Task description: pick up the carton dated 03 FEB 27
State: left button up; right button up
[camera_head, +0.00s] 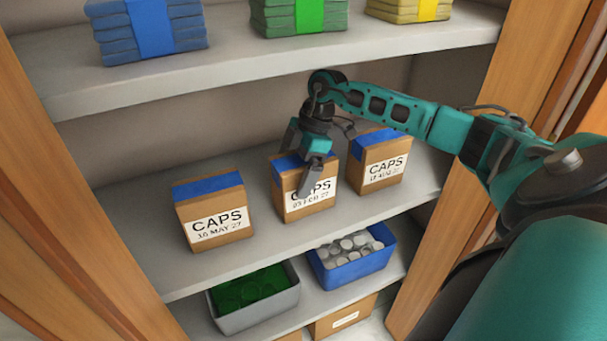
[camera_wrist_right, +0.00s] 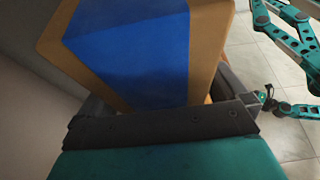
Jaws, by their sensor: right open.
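The carton dated 03 FEB 27 (camera_head: 322,203) is brown with blue tape on top and a white CAPS label. It stands upright on the middle shelf, between two similar cartons. My right gripper (camera_head: 311,172) is open at this carton, with one finger in front of its label, hiding part of the print. In the right wrist view, a blue-taped carton top (camera_wrist_right: 135,45) lies close beyond a dark finger edge; its date is not visible there. A teal arm, likely my left, shows at the right of the right wrist view; its jaw state is unclear.
The carton dated 16 MAY 27 (camera_head: 212,212) stands to the left with a gap. Another CAPS carton (camera_head: 380,160) stands close on the right. The upper shelf (camera_head: 250,70) is overhead. Below are a grey bin (camera_head: 262,311) and a blue bin (camera_head: 357,266).

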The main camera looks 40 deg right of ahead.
jog(key=shift+f, duration=0.4)
dwell(0.5)
jog(key=shift+c, duration=0.5)
jog(key=c, duration=1)
